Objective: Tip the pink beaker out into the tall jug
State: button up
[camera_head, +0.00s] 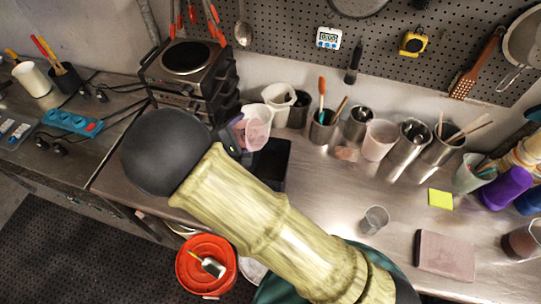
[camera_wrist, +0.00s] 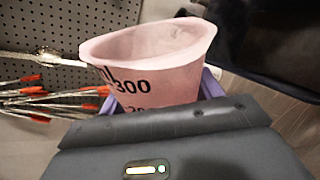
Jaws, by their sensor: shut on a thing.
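My gripper (camera_head: 240,133) is shut on the pink beaker (camera_head: 258,122), above the bench beside the stove. The beaker also shows in the wrist view (camera_wrist: 150,65), held between purple fingers, with black markings reading 300. It looks strongly tilted, its mouth toward the right in the head view. I cannot tell whether anything is left inside. A pale, open-topped vessel (camera_head: 279,97) stands just behind the beaker and may be the tall jug; I cannot be sure. My arm hides part of the bench below.
A black box (camera_head: 272,160) sits close beneath the beaker. The stove (camera_head: 190,62) is to the left. Several metal cups and tool pots line the wall at right. A small clear cup (camera_head: 375,219) and a yellow note (camera_head: 440,200) lie nearer.

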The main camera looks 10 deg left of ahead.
jog(key=shift+r+n+p, duration=0.2)
jog(key=shift+n+p, duration=0.1)
jog(key=shift+p, duration=0.05)
jog(key=shift+r+n+h+p, duration=0.15)
jog(key=shift+n+h+p, duration=0.25)
jog(key=shift+n+h, duration=0.1)
jog(key=shift+f+n+h, duration=0.3)
jog(key=shift+f+n, duration=0.2)
jog(key=shift+f, duration=0.05)
jog(key=shift+a+f+n+h, duration=0.2)
jog(key=shift+f+n+h, duration=0.1)
jog(key=shift+f+n, duration=0.4)
jog(key=shift+a+r+n+t+p, duration=0.4)
jog(key=shift+a+r+n, duration=0.2)
jog(key=shift+n, duration=0.1)
jog(key=shift+w+a+f+n+h+b, duration=0.2)
jog(key=shift+a+f+n+h+b, duration=0.15)
jog(key=shift+f+n, duration=0.35)
notch_tip(320, 180, down, 7)
jog(key=a+n+t+b, duration=0.1)
jog(key=a+n+b, duration=0.1)
jog(key=b, duration=0.3)
jog(key=shift+f+n+h, duration=0.15)
jog(key=shift+n+h, duration=0.3)
jog(key=shift+n, duration=0.45)
jog(key=shift+w, duration=0.1)
